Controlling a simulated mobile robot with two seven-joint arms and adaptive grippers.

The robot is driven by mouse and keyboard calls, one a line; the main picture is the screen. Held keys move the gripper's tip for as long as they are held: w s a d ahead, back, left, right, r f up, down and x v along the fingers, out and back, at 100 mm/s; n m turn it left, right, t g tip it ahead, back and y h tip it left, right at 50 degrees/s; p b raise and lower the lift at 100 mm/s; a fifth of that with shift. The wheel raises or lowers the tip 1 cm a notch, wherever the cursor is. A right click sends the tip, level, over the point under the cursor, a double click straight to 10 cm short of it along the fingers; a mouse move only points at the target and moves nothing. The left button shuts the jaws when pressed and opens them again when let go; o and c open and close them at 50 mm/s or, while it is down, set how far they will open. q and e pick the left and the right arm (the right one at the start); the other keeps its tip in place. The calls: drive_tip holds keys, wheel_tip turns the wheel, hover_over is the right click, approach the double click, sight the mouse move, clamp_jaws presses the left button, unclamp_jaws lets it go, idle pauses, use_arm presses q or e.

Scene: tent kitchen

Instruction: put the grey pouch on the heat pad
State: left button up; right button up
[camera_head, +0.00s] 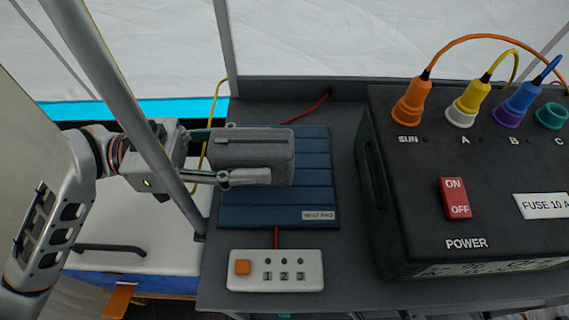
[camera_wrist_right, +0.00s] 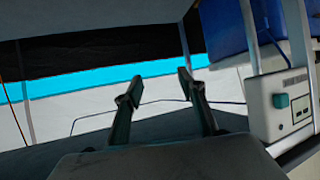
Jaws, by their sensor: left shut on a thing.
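The grey pouch (camera_head: 262,142) is held between the fingers of my left gripper (camera_head: 248,160) in the head view. It lies over the upper left part of the blue heat pad (camera_head: 312,180), which has a ribbed top and a small label at its lower right corner. I cannot tell whether the pouch touches the pad. The near finger covers part of the pouch's lower side. My right gripper (camera_wrist_right: 158,88) shows only in the right wrist view, with its fingers apart and nothing between them.
A black power box (camera_head: 425,185) with coloured plugs and a red switch stands right of the pad on the grey table (camera_head: 345,110). A white control unit (camera_head: 275,270) with an orange button sits below the pad. A grey tent pole (camera_head: 140,120) crosses before my left arm.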

sight(285, 155)
use_arm(q)
drive_tip(key=d, duration=0.4)
drive_tip(key=shift+d, duration=0.4)
wheel_tip(285, 155, down, 3)
drive_tip(key=shift+b, duration=0.4)
drive_tip(key=shift+f, duration=0.35)
drive_tip(key=shift+r, duration=0.1)
drive_tip(key=o, duration=0.9)
use_arm(e)
drive_tip(key=shift+w+a+r, duration=0.2)
drive_tip(key=shift+r, duration=0.1)
drive_tip(key=shift+s+f, duration=0.1)
drive_tip(key=shift+f, duration=0.05)
